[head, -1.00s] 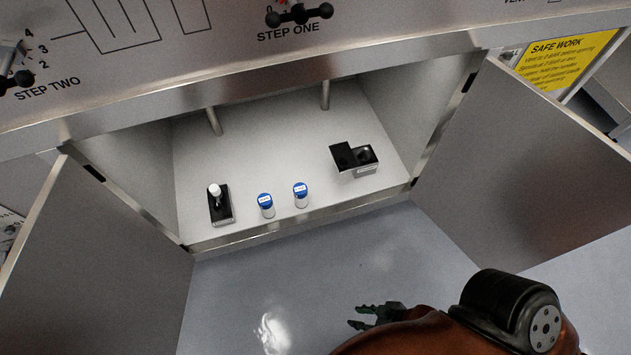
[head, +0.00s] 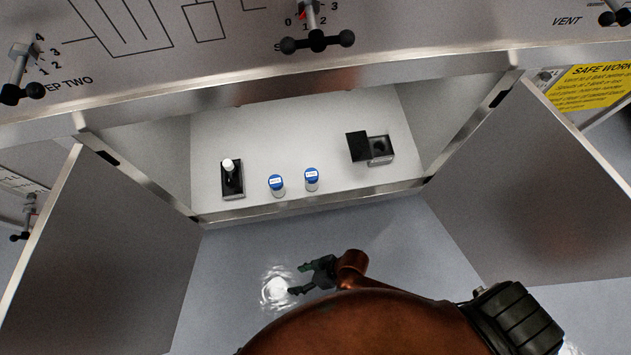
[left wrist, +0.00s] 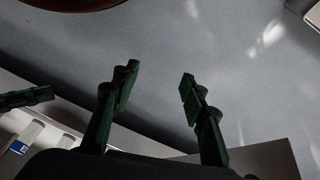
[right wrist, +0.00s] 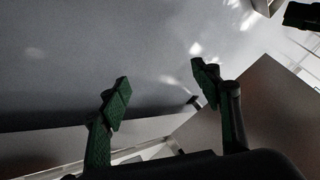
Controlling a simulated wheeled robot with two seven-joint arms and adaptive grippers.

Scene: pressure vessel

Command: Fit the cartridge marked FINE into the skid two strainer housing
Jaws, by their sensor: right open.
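Two small white cartridges with blue caps stand upright side by side on the cabinet floor, a left one (head: 276,186) and a right one (head: 311,180). Their cap labels are too small to read. Right of them is a small housing (head: 380,150) with a dark round opening and a black flap to its left. Left of them is a black stand (head: 232,185) with a white-topped piece. My right gripper (head: 296,279) is open and empty, in front of the cabinet's front edge. My left gripper (left wrist: 158,78) is open and empty in its wrist view and hidden in the head view.
The cabinet's left door (head: 105,250) and right door (head: 540,180) stand open on either side. A steel panel with black-knobbed handles (head: 317,41) overhangs the opening. The front sill (head: 310,202) is raised. Grey floor (head: 235,260) lies clear between the doors.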

